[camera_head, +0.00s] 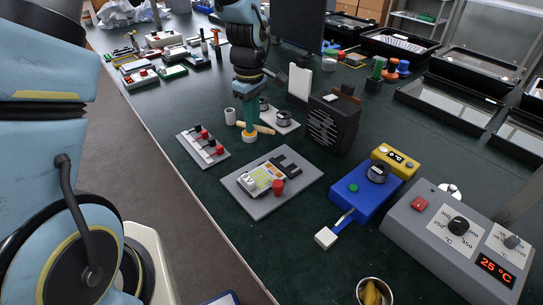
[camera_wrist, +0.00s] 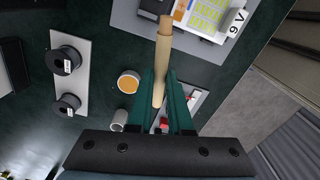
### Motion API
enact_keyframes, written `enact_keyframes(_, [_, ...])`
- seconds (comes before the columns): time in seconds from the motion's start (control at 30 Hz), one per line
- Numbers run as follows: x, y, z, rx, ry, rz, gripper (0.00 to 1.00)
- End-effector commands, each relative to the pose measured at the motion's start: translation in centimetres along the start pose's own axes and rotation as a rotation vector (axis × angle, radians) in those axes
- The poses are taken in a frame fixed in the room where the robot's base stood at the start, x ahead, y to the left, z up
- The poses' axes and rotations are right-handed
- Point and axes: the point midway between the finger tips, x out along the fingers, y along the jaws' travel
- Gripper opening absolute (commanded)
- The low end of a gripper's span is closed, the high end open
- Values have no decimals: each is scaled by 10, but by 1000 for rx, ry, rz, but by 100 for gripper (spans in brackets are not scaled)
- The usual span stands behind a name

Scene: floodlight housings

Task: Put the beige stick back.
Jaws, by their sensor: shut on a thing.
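My gripper (camera_head: 249,122) is shut on a beige stick (camera_head: 264,128) and holds it roughly level above the green table. In the wrist view the stick (camera_wrist: 163,58) runs between the teal fingers of my gripper (camera_wrist: 161,78), its darker brown tip pointing towards the grey board with the 9 V battery. A white ring with an orange top (camera_head: 249,139) stands just below my gripper; it also shows in the wrist view (camera_wrist: 129,82). A small white cylinder (camera_head: 230,117) stands to its left, and shows in the wrist view (camera_wrist: 119,118). The gap under the stick is hard to judge.
A grey board (camera_head: 262,209) with a circuit lies in front, and a plate with red-black switches (camera_head: 198,155) at left. Two spools on a plate (camera_head: 284,128) and a black speaker box (camera_head: 333,122) stand right. A blue device (camera_head: 365,196) lies farther right. Bare table separates them.

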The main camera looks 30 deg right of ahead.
Motion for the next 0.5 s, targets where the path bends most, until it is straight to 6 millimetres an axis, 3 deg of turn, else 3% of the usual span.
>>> enact_keyframes(0.23, [40,-2,0,0,-2,-6,0])
enact_keyframes(0.5, [69,-1,0,0,-1,-4,0])
